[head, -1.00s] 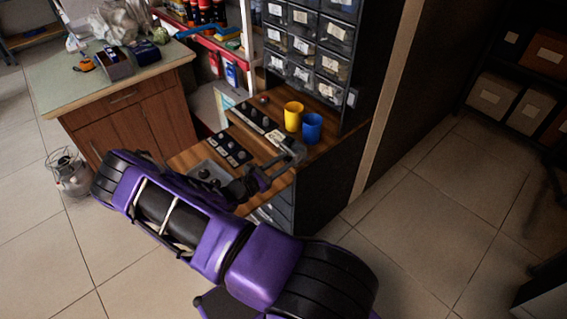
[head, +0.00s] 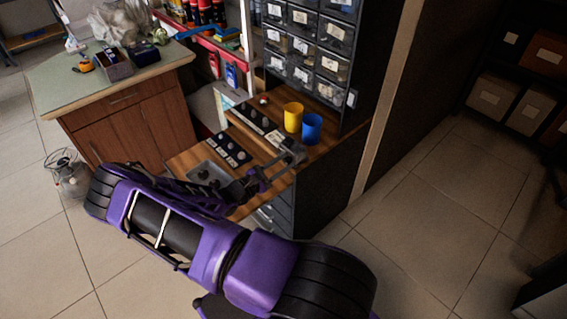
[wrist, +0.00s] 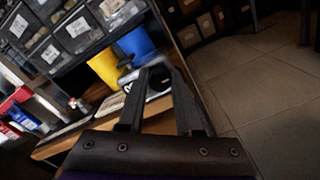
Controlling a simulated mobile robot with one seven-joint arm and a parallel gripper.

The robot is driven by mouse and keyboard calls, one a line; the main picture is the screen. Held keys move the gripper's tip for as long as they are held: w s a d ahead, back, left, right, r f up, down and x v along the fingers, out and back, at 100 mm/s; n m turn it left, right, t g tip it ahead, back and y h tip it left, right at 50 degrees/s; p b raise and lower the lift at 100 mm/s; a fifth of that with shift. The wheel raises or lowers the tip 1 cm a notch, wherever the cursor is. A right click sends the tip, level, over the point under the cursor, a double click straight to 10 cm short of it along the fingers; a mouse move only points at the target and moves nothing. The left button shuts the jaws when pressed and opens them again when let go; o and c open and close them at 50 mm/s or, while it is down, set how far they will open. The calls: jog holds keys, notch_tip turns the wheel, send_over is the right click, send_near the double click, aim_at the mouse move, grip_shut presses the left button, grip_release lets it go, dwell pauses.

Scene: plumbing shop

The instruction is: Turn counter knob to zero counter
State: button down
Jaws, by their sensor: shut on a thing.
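A small grey metallic object (head: 294,154), which looks like the counter, is at the right front edge of the wooden worktop. In the wrist view it shows as a grey and pale shape (wrist: 158,77) between the fingertips. My gripper (head: 281,161) is shut on it, reaching in from the left front in the head view. The gripper also fills the lower middle of the wrist view (wrist: 158,88). The counter's knob and its digits are too small and blurred to make out. I cannot tell whether the counter rests on the worktop or is held above it.
A yellow cup (head: 293,117) and a blue cup (head: 312,128) stand just behind the counter. Strips with dark pieces (head: 228,150) and a grey tray (head: 207,172) lie to the left. A drawer cabinet (head: 318,50) rises behind. The floor at right is open.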

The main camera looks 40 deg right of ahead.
jog(key=shift+a+f, duration=0.1)
jog(key=c, duration=0.9)
grip_release()
jog(key=shift+o, duration=0.2)
jog(key=s+a, duration=0.1)
jog(key=a, duration=1.6)
jog(key=shift+s+a, duration=0.15)
jog(key=shift+a, duration=0.05)
